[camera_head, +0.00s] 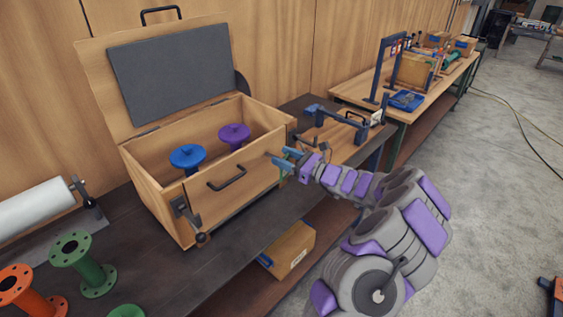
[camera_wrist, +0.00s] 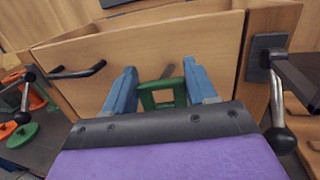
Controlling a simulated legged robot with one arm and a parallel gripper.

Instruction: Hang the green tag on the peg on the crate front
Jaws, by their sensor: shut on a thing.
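My gripper (camera_wrist: 161,84) has blue fingers and is shut on the green tag (camera_wrist: 163,96), a small frame with a square opening. In the head view my gripper (camera_head: 283,160) is at the right part of the wooden crate's front, and the tag there is mostly hidden. The crate (camera_head: 222,197) stands open on the dark bench; its front also fills the wrist view (camera_wrist: 110,93). A small brownish piece (camera_wrist: 168,71), perhaps the peg, shows just beyond the tag's top edge. I cannot tell whether the tag touches it or is around it.
The crate front has a dark handle (camera_wrist: 78,73) and a latch lever at each end, the right one (camera_wrist: 276,112) close to my gripper. Blue (camera_head: 187,156) and purple (camera_head: 234,135) flanged pieces sit in the crate. Green and orange spools stand at the left.

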